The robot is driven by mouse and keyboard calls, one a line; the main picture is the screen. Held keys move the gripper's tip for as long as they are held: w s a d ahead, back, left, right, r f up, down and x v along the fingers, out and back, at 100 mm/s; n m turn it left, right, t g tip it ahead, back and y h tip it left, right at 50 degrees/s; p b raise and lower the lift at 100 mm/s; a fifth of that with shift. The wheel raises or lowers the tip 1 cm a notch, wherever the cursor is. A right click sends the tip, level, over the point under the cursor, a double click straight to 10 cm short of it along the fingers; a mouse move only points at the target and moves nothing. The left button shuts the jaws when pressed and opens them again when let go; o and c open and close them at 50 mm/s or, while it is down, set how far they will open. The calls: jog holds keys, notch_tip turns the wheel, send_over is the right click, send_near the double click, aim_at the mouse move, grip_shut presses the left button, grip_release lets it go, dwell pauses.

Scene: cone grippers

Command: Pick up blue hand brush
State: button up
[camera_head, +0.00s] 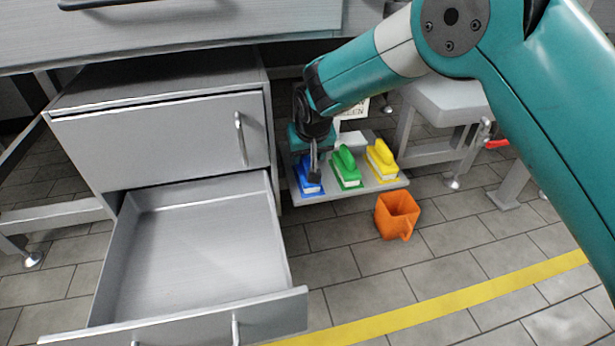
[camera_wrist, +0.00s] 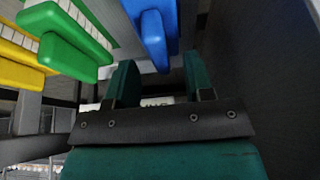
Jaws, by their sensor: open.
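The blue hand brush (camera_head: 307,180) lies on a low grey shelf (camera_head: 346,190), at the left end of a row of brushes. My gripper (camera_head: 314,165) is over it in the head view and hides part of it. In the wrist view the blue brush (camera_wrist: 154,30) is at the top middle, beyond the fingertips. My gripper (camera_wrist: 160,85) is open there, and the space between its two fingers looks empty. I cannot tell whether a finger touches the brush.
A green brush (camera_head: 346,167) and a yellow brush (camera_head: 382,160) sit right of the blue one. A grey cabinet (camera_head: 160,145) with an open empty drawer (camera_head: 195,245) stands close on the left. An orange jug (camera_head: 397,214) stands on the tiled floor.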

jog(key=b+x, duration=0.1)
jog(key=x, duration=0.1)
jog(key=shift+w+f, duration=0.1)
jog(key=shift+f, duration=0.3)
jog(key=shift+r, duration=0.15)
grip_shut()
jog(key=shift+r, duration=0.1)
jog(key=shift+r+p, duration=0.45)
jog(key=shift+p, duration=0.15)
notch_tip(320, 180, up, 3)
jog(key=p, duration=0.3)
jog(key=shift+r, duration=0.15)
jog(key=s+d+p, duration=0.2)
jog(key=s+p, duration=0.1)
jog(key=s, duration=0.5)
jog(key=s+d+p, duration=0.3)
jog(key=s+p, duration=0.1)
jog(key=s, duration=0.5)
jog(key=shift+s+f+p, duration=0.15)
jog(key=shift+f+p, duration=0.15)
jog(key=shift+f, duration=0.15)
